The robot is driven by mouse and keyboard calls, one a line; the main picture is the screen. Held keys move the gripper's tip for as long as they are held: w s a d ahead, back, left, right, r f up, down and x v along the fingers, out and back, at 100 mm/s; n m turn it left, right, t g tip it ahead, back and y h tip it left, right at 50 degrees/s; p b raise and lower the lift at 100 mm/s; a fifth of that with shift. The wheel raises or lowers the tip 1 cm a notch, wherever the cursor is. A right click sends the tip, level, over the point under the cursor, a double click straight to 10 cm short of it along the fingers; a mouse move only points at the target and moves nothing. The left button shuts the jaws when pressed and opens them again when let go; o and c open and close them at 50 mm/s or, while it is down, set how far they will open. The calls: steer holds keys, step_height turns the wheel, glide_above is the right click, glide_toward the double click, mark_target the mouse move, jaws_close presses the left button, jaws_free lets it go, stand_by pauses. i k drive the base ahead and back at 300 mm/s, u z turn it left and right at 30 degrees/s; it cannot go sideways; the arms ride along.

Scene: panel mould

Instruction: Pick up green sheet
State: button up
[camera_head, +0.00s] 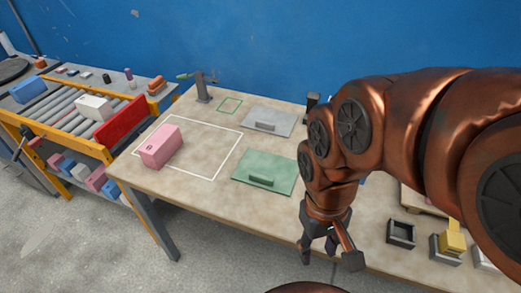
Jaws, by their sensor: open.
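The green sheet (278,164) lies flat on the workbench, right of the white outlined area, with a raised green handle-like block (262,180) near its front edge. My gripper (329,262) hangs from the copper-coloured arm to the right of the sheet and nearer the camera, pointing down. Its fingers are spread and hold nothing visible. It is apart from the sheet. The arm hides part of the bench right of the sheet.
A grey sheet (283,122) with a similar block lies behind the green one. A pink block (161,146) stands left, inside the white outline. A clamp-like tool (203,88) stands at the back. Dark open box (401,233) and yellow part (453,238) sit right. A roller conveyor (75,100) is left.

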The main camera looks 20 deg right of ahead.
mark_target(272, 173)
steer(key=u, duration=1.5)
steer(key=k, duration=0.85)
steer(key=u, duration=0.3)
